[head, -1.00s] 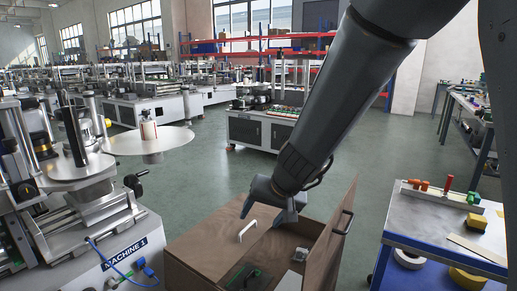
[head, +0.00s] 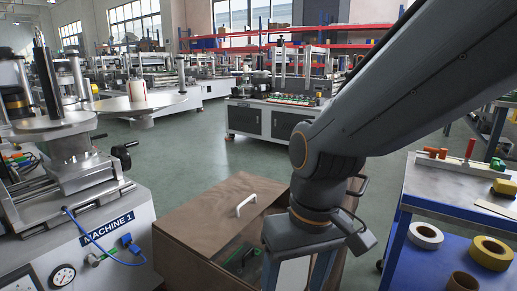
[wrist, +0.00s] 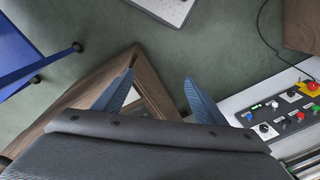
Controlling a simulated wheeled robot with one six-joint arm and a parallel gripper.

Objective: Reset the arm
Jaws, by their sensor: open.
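My gripper (head: 295,282) hangs pointing down at the bottom of the head view, in front of the brown wooden box (head: 195,225). Its blue-grey fingers are apart, and their tips run to or past the picture's lower edge. A pale patch shows between them; I cannot tell what it is. In the wrist view, my gripper (wrist: 157,85) has its two blue fingers spread, with nothing held between them. A wooden frame edge (wrist: 70,112) lies beyond the left finger. My arm reaches in from the upper right and bends at a joint above the gripper.
Machine 1 (head: 112,226) stands at left, with a round plate carrying a white container (head: 137,94). A blue cart (head: 425,205) with yellow and white tape rolls stands at right. A control panel (wrist: 290,115) shows in the wrist view. Green floor (head: 210,160) lies clear behind the box.

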